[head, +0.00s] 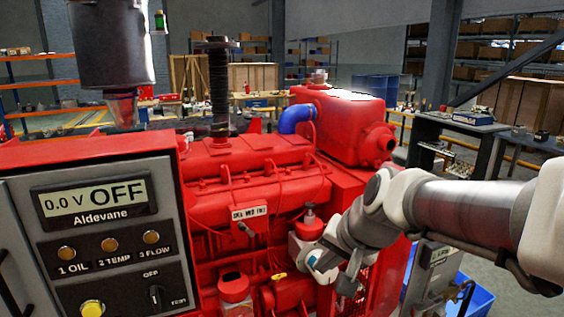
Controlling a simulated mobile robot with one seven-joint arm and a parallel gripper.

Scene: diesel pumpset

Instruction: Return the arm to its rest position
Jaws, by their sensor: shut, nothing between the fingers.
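My arm (455,212) reaches in from the right edge of the head view. It is stretched out to the left, in front of the red diesel engine (250,190). My gripper (328,265) is at the far end of the arm, low in front of the engine's right part.
A grey control panel (112,222) reading "0.0 V OFF" stands at the left. A red tank (340,125) with a blue hose (297,119) sits on the engine. A blue crate (470,297) is at lower right. A workbench (480,128) stands behind my arm.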

